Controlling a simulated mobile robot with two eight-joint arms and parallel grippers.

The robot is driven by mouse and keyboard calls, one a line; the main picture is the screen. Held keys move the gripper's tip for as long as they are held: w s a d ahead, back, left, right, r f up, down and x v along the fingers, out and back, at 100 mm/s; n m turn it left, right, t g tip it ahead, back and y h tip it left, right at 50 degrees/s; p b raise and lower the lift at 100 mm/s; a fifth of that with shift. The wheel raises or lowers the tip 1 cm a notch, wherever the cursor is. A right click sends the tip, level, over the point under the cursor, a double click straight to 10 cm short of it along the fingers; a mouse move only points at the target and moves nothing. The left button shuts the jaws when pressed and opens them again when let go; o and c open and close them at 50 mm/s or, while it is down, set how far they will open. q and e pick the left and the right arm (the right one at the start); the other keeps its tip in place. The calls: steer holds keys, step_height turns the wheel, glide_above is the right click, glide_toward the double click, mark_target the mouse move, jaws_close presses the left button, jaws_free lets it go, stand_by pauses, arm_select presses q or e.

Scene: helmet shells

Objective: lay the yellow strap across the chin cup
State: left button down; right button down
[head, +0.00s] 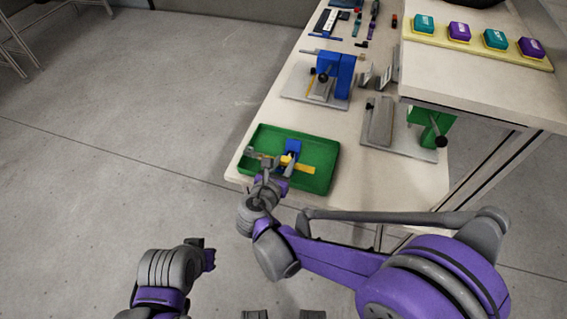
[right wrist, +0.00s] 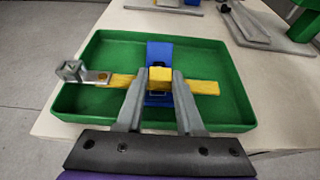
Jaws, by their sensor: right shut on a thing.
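The yellow strap (right wrist: 204,87) runs left to right over the green tray, with a grey metal piece at its left end. It also shows in the head view (head: 304,168). My right gripper (right wrist: 160,80) is shut on a raised yellow block at the strap's middle; it shows in the head view (head: 282,166) too. A blue part, seemingly the chin cup (right wrist: 159,52), is behind and below the block; it also shows in the head view (head: 293,146). Whether strap and cup touch is unclear. My left gripper (head: 207,256) is low over the floor, its jaws unclear.
The green tray (head: 328,148) sits at the table's near left corner. Behind it stand a blue fixture (head: 345,72) and a grey and green fixture (head: 432,122). A raised shelf (head: 480,85) on the right bears teal and purple blocks. Floor lies open to the left.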

steer(key=shift+f, duration=0.1)
steer(key=shift+f+b, duration=0.3)
steer(key=shift+b, duration=0.1)
steer(key=c, duration=0.5)
jaws_free()
steer(key=shift+c, duration=0.2)
